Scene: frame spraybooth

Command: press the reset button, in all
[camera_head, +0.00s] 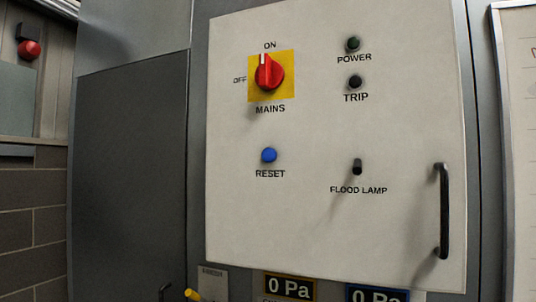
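The blue round reset button (269,155) sits on a pale control panel (310,228), above the printed label RESET. Nothing covers the button. I cannot tell from this view whether it is pushed in. My gripper is not in view.
Above the button is a red MAINS rotary switch (269,73) on a yellow plate, its mark pointing up to ON. Dark POWER (353,43) and TRIP (355,82) lamps and a FLOOD LAMP toggle (357,167) are on the right. A black handle (442,212) sticks out at the panel's right edge.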

